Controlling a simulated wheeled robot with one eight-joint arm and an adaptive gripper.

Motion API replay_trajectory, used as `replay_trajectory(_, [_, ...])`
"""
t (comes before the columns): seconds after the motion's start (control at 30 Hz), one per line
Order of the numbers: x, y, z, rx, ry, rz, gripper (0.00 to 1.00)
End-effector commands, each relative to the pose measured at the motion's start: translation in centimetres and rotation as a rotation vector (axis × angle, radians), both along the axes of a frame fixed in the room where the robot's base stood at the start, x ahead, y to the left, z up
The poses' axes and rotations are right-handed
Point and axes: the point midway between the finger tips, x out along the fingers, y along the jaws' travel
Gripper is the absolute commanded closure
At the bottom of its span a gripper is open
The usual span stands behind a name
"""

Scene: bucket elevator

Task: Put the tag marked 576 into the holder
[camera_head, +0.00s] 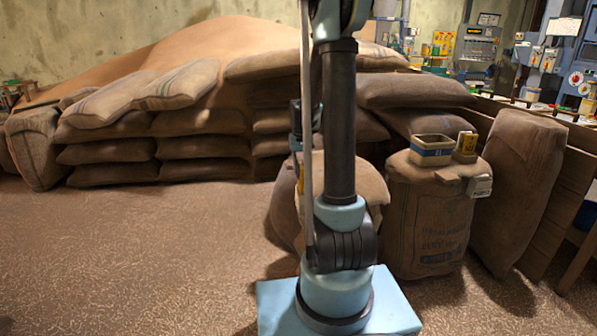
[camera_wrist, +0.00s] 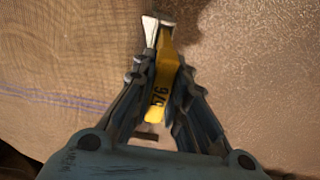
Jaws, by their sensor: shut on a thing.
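In the wrist view, my gripper (camera_wrist: 161,70) is closed around a yellow tag (camera_wrist: 164,82) with "576" in dark print. The tag lies lengthwise between the fingers; a pale piece shows at its far end. In the head view, my arm hides most of the gripper; a sliver of yellow shows beside the arm. A cream box with a blue lower band (camera_head: 432,151) stands on an upright sack; I cannot tell whether it is the holder. A yellow marked piece (camera_head: 466,146) stands beside it, its marking too small to read.
The upright sack (camera_head: 428,225) stands right of my arm, with a small white labelled piece (camera_head: 479,186) at its right edge. Another sack (camera_head: 518,190) leans beside it. Stacked sacks (camera_head: 200,135) line the back left. The floor at left (camera_head: 130,255) is clear.

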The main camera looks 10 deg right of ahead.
Motion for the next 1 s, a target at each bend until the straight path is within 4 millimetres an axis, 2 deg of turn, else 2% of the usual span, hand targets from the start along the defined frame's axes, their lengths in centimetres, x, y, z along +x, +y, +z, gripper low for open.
replay_trajectory(0.87, [0.0,0.0,-1.6,0.0,0.0,0.0,1.0])
replay_trajectory(0.9, [0.0,0.0,-1.6,0.0,0.0,0.0,0.84])
replay_trajectory(1.0, [0.0,0.0,-1.6,0.0,0.0,0.0,0.63])
